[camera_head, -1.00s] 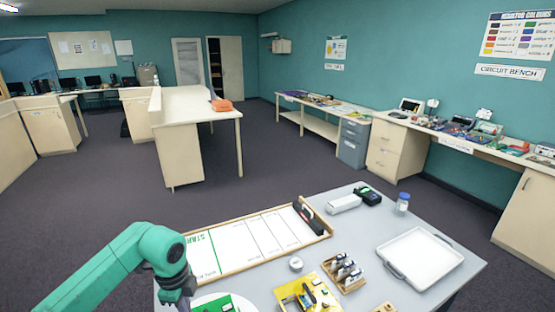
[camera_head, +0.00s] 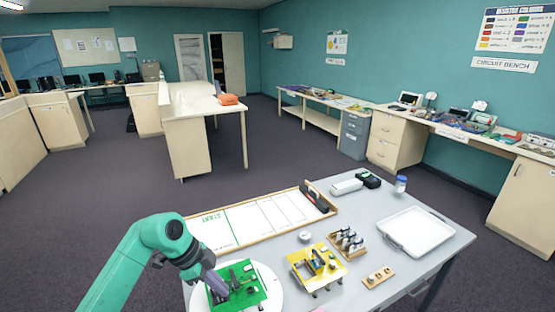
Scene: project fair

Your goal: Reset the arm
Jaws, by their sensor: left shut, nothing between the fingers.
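My left arm comes in from the lower left, bent over the near left corner of the grey table. My left gripper (camera_head: 217,285) points down and is shut and empty. It is over the left part of a green circuit board (camera_head: 247,293), which sits on a white round plate (camera_head: 272,297). I cannot tell whether the fingertips touch the board, as the gripper hides part of it. My right gripper is out of view.
On the table (camera_head: 380,206) are a track board marked START (camera_head: 262,218), a yellow board (camera_head: 302,262), a wooden rack (camera_head: 347,243), a small wooden block (camera_head: 378,278), a white tray (camera_head: 415,232) and a blue-capped bottle (camera_head: 400,184). Dark floor lies clear beyond.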

